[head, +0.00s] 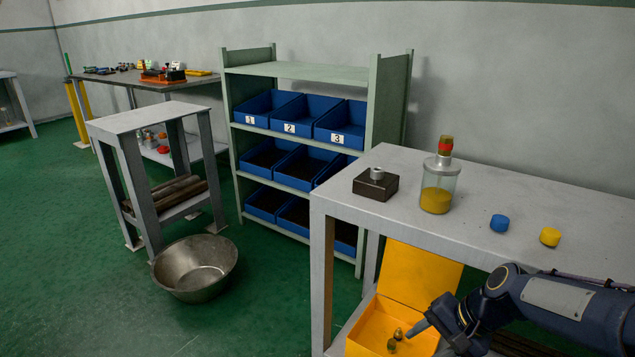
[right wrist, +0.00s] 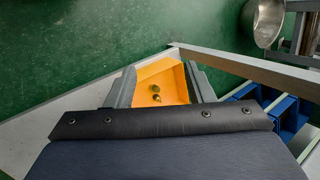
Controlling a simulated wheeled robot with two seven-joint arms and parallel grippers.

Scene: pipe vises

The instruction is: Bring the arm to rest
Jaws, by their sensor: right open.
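My right arm comes in from the right in the head view. My left gripper is not in view.
The grey table (head: 480,215) holds a dark block (head: 375,186), a jar (head: 437,190), a blue cap (head: 499,223) and a yellow cap (head: 550,237). A shelf with blue bins (head: 270,105) stands behind. A metal bowl (head: 195,268) lies on the green floor.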

